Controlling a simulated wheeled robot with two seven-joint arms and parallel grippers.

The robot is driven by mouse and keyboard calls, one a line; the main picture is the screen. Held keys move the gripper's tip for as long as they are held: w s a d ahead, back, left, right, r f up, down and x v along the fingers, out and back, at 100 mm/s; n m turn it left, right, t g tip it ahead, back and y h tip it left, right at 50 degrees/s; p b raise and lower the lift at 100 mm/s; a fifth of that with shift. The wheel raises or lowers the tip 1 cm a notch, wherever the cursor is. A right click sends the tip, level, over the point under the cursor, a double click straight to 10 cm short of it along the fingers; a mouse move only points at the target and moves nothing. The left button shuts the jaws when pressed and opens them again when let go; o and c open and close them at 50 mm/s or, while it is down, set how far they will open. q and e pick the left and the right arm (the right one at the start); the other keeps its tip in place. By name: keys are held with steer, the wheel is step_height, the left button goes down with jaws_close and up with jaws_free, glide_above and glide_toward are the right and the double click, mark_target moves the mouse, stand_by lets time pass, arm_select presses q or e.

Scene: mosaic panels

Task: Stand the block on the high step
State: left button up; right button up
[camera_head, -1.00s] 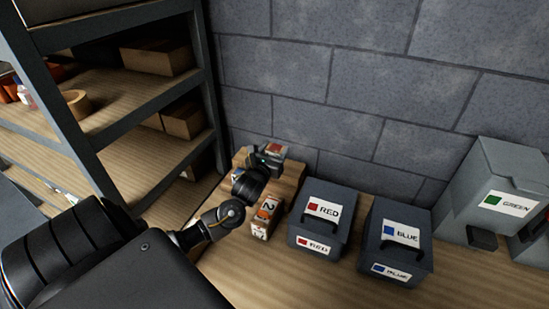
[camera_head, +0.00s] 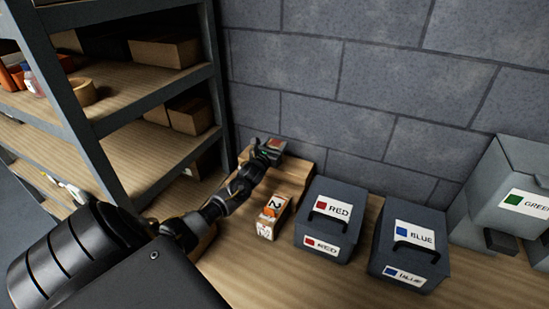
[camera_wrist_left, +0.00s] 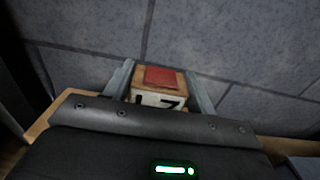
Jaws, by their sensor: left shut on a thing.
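My left gripper (camera_head: 270,149) is at the back of the wooden steps (camera_head: 293,168), close to the grey wall. It is shut on a wooden block with a red top (camera_head: 277,144). In the left wrist view the block (camera_wrist_left: 161,79) sits between the two grey fingers (camera_wrist_left: 160,82), red patch up, with dark marks on a pale front face. The block is over the high step area; whether its base touches the step is hidden by the gripper. My right gripper is not in view.
A block with an orange top and a 2 (camera_head: 272,217) stands in front of the steps. The red-labelled bin (camera_head: 327,220), blue-labelled bin (camera_head: 410,240) and green-labelled bin (camera_head: 520,190) stand to the right. A shelf rack (camera_head: 125,130) is at left.

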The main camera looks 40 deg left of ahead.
arm_select(q)
steer(key=shift+a+f, duration=0.1)
steer(key=f+b, duration=0.4)
steer(key=shift+w+a, duration=0.25)
steer(key=shift+a, duration=0.05)
steer(key=shift+r, duration=0.1)
steer(key=o, duration=1)
steer(key=shift+f, duration=0.2)
steer(key=shift+r, duration=0.15)
